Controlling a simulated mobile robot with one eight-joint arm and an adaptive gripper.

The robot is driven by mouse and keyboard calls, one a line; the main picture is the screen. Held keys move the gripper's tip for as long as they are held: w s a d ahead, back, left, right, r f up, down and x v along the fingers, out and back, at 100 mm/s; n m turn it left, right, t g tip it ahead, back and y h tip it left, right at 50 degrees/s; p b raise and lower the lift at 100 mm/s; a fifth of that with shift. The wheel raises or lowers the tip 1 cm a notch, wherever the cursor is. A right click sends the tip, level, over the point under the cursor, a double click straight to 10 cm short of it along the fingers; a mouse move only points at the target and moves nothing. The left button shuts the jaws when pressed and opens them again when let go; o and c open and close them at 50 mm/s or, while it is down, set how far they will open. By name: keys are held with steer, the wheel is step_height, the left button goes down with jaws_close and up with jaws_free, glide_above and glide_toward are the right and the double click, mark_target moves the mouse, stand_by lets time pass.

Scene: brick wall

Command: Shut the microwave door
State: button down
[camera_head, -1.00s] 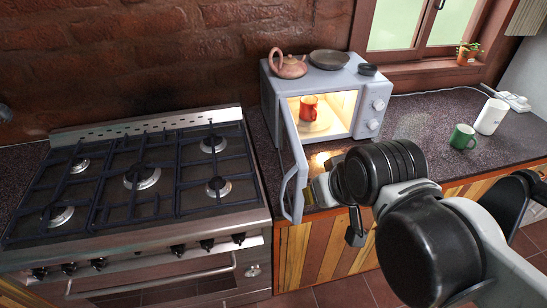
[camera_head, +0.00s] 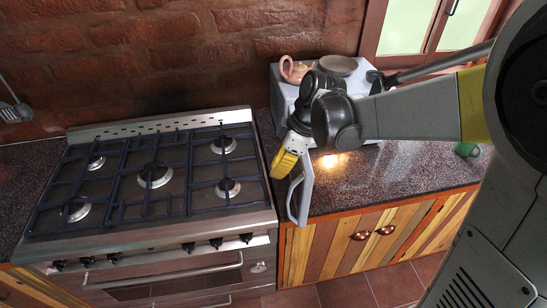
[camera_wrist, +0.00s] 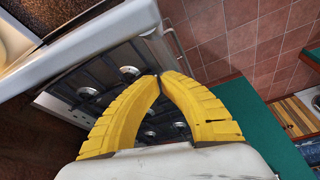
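The grey microwave (camera_head: 283,92) stands on the counter right of the stove, mostly hidden behind my arm. Its door (camera_head: 306,185) hangs open, swung out toward the front, with the curved handle (camera_head: 291,201) on its left, outer side. My yellow gripper (camera_head: 279,170) is at the left of the door, on its outer side, over the gap by the stove's right edge. In the wrist view my gripper's fingertips (camera_wrist: 160,76) meet with nothing between them. A pale panel, likely the door (camera_wrist: 95,45), is at upper left there. I cannot tell whether the gripper touches the door.
The gas stove (camera_head: 150,185) is close on the left. A pink teapot (camera_head: 294,70) and a grey bowl (camera_head: 338,65) sit on the microwave. A green mug (camera_head: 467,149) is far right on the dark counter (camera_head: 400,175), which is otherwise largely clear.

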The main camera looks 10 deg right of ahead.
step_height(320, 180, down, 9)
steer(key=b, duration=0.2)
steer(key=shift+d, duration=0.45)
steer(key=shift+s+d+r, duration=0.1)
steer(key=shift+s, duration=0.05)
